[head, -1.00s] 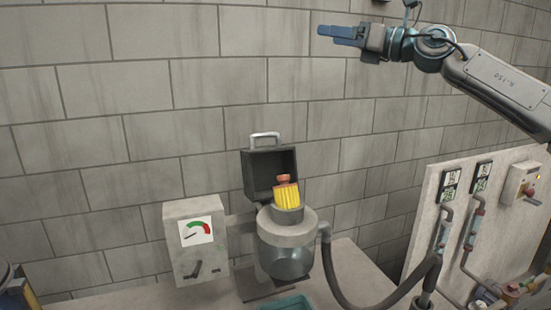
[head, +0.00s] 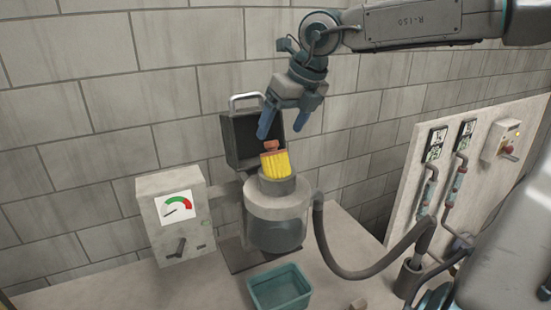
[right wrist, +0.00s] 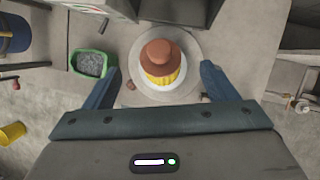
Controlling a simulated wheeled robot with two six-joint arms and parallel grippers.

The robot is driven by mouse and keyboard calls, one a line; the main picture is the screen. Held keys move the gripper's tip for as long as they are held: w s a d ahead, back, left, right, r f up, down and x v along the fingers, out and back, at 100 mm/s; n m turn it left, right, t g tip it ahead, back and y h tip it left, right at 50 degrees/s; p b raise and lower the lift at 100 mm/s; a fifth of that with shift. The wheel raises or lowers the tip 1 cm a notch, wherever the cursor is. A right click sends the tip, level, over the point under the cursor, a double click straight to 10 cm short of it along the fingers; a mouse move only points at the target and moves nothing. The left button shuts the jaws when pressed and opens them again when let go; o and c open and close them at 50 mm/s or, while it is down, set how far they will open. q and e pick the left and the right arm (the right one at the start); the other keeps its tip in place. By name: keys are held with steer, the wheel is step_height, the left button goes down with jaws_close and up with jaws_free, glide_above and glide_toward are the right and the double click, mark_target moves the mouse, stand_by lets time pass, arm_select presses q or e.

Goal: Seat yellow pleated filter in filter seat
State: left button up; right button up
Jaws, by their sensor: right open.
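The yellow pleated filter (head: 275,165) has an orange-brown cap and knob. It stands in the mouth of the filter seat (head: 277,187), on top of a round grey housing (head: 276,212). Much of its yellow side shows above the rim, and it looks slightly tilted. My right gripper (head: 281,134) is open and empty above the filter, fingers pointing down. In the right wrist view the filter's cap (right wrist: 162,53) lies between and beyond the two spread fingers (right wrist: 160,88), apart from them. My left gripper is not in view.
A dark open lid (head: 240,140) with a handle stands behind the seat. A gauge box (head: 172,215) is at left. A teal tray (head: 279,289) lies in front. A grey hose (head: 350,270) runs right toward a valve panel (head: 455,170). A yellow cylinder (right wrist: 12,133) lies low.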

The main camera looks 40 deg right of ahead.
mark_target(274, 141)
steer(key=shift+w+f, duration=0.25)
steer(key=p+x, duration=0.3)
steer(key=shift+w+f, duration=0.15)
steer(key=shift+f, duration=0.1)
steer(key=shift+w+f, duration=0.3)
steer(key=shift+f, duration=0.3)
steer(key=shift+s+a+r, duration=0.1)
steer(key=c, duration=1.1)
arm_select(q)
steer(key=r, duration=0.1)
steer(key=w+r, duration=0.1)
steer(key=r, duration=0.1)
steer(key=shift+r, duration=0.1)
arm_select(e)
steer(key=shift+c, duration=0.2)
steer(key=shift+r, duration=0.1)
